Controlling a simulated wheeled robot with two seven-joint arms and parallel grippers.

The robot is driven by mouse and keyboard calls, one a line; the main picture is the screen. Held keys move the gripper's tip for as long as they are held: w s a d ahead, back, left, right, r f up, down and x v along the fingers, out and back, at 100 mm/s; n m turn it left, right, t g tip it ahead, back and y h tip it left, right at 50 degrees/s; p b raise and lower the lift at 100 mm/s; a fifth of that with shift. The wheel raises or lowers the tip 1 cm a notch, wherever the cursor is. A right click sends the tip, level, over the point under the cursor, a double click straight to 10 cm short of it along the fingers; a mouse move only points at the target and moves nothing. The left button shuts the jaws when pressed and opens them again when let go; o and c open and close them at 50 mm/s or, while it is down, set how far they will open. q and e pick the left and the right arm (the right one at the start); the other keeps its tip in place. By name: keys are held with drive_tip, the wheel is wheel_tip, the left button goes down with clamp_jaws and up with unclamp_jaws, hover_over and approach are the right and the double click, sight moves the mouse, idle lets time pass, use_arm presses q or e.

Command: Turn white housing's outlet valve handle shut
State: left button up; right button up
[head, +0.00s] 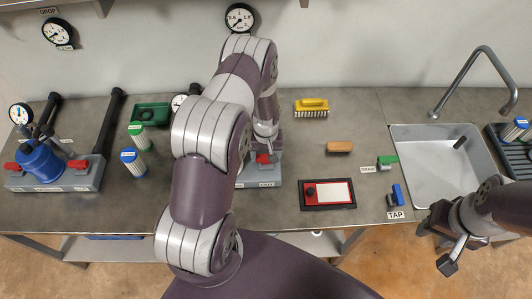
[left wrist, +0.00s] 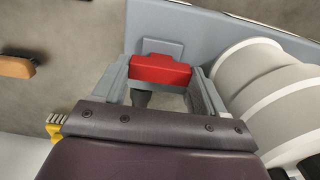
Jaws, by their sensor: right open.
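The white housing (left wrist: 262,85) stands to the right in the left wrist view, and my left arm hides most of it in the head view. Its red outlet valve handle (left wrist: 160,69) sits on the grey manifold base (left wrist: 212,28) and lies crosswise. It also shows small in the head view (head: 263,158). My left gripper (left wrist: 160,80) has one finger at each end of the handle, which fills the gap between them, so it appears shut on it. My right gripper (head: 436,248) is open and empty, in front of the bench near the sink.
A blue-housing manifold (head: 40,163) with red handles stands at left. Green and blue filter cartridges (head: 134,163) stand beside it. A red-and-white panel (head: 328,194), a sponge (head: 340,147), a yellow brush (head: 311,106) and the sink (head: 440,160) are to the right.

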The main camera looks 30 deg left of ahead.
use_arm(q)
drive_tip(key=c, duration=0.3)
drive_tip(key=m+b, duration=0.1)
drive_tip(key=m, duration=0.2)
drive_tip(key=shift+f, duration=0.1)
drive_tip(key=m+b, duration=0.2)
drive_tip(key=m, duration=0.3)
drive_tip(key=shift+m, duration=0.3)
drive_tip(key=m+b, duration=0.1)
drive_tip(key=m, duration=0.8)
drive_tip(key=shift+w+b, duration=0.1)
drive_tip(key=shift+b, duration=0.2)
drive_tip(key=shift+m, duration=0.3)
